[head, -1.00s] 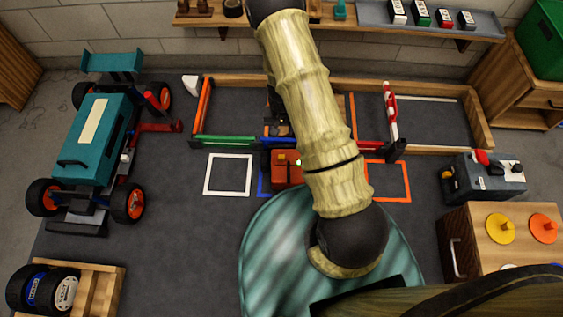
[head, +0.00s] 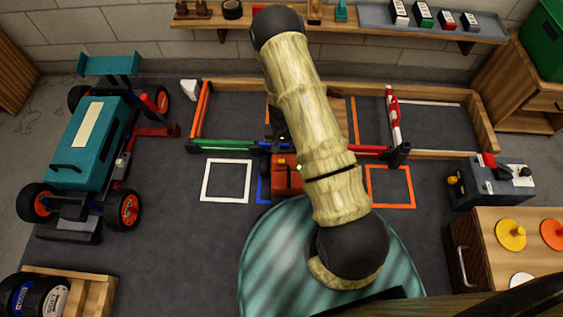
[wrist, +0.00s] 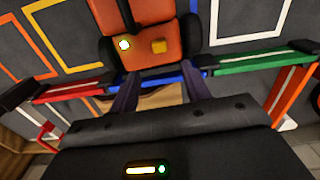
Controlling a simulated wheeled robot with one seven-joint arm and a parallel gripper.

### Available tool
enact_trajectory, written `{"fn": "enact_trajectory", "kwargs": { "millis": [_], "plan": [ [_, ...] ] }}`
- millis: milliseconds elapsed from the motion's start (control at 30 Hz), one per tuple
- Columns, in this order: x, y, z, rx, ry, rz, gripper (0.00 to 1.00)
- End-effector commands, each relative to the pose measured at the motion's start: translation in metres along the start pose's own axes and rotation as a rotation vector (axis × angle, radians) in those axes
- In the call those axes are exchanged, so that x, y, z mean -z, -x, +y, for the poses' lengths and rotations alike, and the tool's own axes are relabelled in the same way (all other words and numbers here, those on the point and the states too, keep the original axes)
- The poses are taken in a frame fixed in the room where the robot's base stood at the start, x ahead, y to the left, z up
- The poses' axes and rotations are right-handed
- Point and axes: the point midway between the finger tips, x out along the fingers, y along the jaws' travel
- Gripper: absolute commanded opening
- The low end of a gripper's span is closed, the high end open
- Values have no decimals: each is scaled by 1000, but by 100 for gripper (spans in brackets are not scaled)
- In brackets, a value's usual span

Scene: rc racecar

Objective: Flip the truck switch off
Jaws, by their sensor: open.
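The orange-red truck (head: 286,178) stands at the blue-marked bay in the middle of the floor, partly hidden by my arm in the head view. In the wrist view the truck (wrist: 150,22) is seen close from above, with dark wheels at its sides. A yellow square block (wrist: 159,46) and a bright round light (wrist: 124,44) show on its body; I cannot tell the switch's position. My gripper (wrist: 157,78) is open and empty, its two dark fingers apart at the truck's near end. I cannot tell whether they touch it. In the head view my gripper is mostly hidden.
Coloured barrier bars, green (head: 225,145) and red (head: 370,152), flank the truck, with wood-walled bays behind. A teal racecar (head: 90,145) stands left. A grey toolbox-like unit (head: 492,185) with a red lever stands right. White (head: 226,199) and orange (head: 391,205) floor squares are empty.

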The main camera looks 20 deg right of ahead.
Motion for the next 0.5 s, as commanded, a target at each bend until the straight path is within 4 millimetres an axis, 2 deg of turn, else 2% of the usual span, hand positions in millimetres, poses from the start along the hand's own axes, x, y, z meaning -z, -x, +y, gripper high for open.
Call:
{"fn": "enact_trajectory", "kwargs": {
  "millis": [33,500],
  "plan": [
    [-1,-15,0,0,0,-2,47],
    [0,-94,0,-1,1,-1,47]
  ]
}}
